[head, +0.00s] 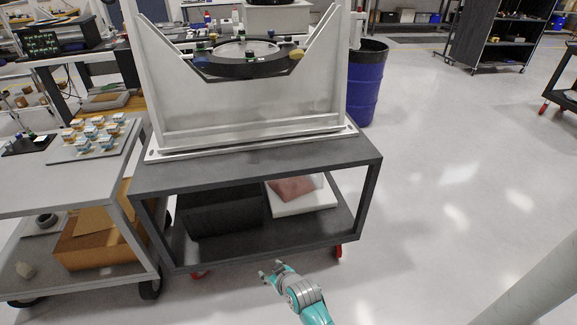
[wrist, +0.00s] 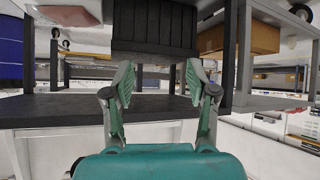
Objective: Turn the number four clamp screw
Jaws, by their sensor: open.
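The mirror fixture (head: 240,110) is a pale metal frame with a V-shaped cutout, standing on a dark cart. A round black ring (head: 240,71) holding a disc sits in the cutout. Small coloured knobs sit around the ring, among them a yellow one (head: 298,54) at the right. Any numbers are too small to read, so I cannot tell which is clamp screw four. My gripper (head: 268,270) is low in front of the cart, well below the ring and apart from it. In the wrist view, my gripper (wrist: 160,78) has its two fingers spread with nothing between them.
The dark cart's lower shelf (head: 265,242) carries a black bin (head: 222,212) and a white box (head: 300,198). A grey cart (head: 50,185) with small parts stands close on the left. A blue barrel (head: 366,85) stands behind right.

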